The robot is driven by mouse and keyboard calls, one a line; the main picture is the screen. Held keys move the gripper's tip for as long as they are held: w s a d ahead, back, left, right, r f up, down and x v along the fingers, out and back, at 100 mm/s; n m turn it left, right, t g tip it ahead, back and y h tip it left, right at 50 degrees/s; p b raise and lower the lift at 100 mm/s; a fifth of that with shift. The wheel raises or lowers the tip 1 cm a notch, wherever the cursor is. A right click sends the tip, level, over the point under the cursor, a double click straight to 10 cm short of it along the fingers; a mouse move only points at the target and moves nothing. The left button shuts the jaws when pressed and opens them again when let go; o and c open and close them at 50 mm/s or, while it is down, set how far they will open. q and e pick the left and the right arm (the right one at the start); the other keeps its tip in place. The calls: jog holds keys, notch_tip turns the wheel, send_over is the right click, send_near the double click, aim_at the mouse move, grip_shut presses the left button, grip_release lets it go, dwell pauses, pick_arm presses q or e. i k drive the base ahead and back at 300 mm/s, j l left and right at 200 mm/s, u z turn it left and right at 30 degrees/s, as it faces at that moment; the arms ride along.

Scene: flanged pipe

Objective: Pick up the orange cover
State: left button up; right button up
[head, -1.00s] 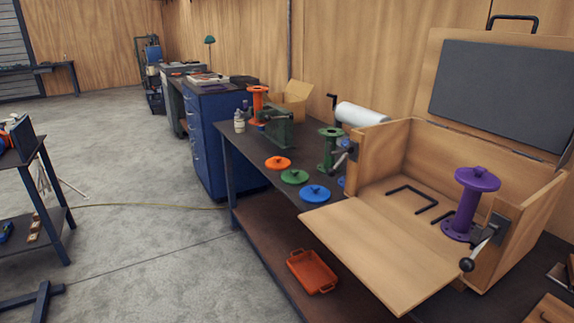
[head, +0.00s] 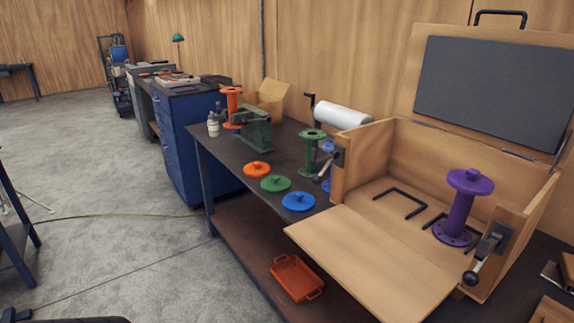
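The orange cover (head: 257,169) is a flat round disc with a small knob on top. It lies on the dark workbench (head: 226,156), nearest the bench's far end in a row with the green cover (head: 275,184) and the blue cover (head: 298,202). Nothing hides it. Neither of my grippers shows in the head view; a dark rounded shape at the bottom left edge is too cut off to identify.
An orange flanged pipe (head: 232,104) stands behind a green vise (head: 256,132). A green flanged pipe (head: 310,153) stands near an open wooden box (head: 374,258) holding a purple pipe (head: 459,209). An orange tray (head: 296,278) sits on the lower shelf.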

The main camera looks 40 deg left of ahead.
aim_at(257, 169)
jog(key=j+z, duration=0.35)
jog(key=j, duration=0.55)
jog(key=j+z, duration=0.35)
jog(key=j, duration=1.45)
jog(key=k+j+z, duration=0.1)
jog(key=j, duration=0.8)
jog(key=k, duration=0.05)
